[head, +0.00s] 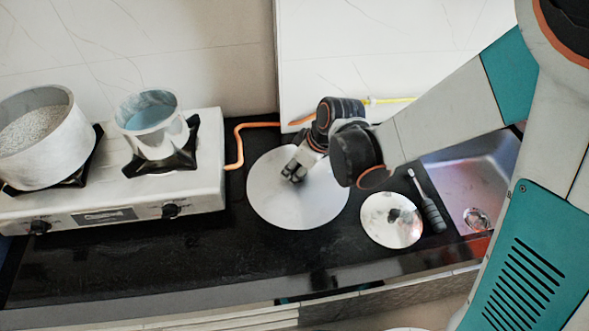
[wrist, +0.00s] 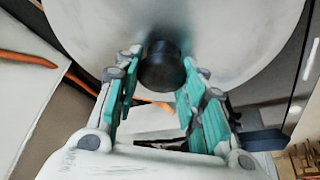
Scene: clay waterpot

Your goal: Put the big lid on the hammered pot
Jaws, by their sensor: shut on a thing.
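The big lid (head: 316,205) is a wide pale grey disc over the black counter, right of the stove. My gripper (head: 294,172) is at its middle. In the wrist view, the fingers of my gripper (wrist: 161,66) are shut on the black knob of the big lid (wrist: 240,50). I cannot tell whether the lid touches the counter. A large grey pot (head: 58,150), which looks like the hammered pot, stands open on the left burner, with a speckled pale surface inside.
A smaller metal pot (head: 158,138) with a bluish inside stands on the right burner of the white stove (head: 130,212). A smaller shiny lid (head: 388,232) and a dark-handled tool (head: 432,214) lie right of the big lid, near the sink (head: 470,180). An orange hose (head: 238,143) runs behind.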

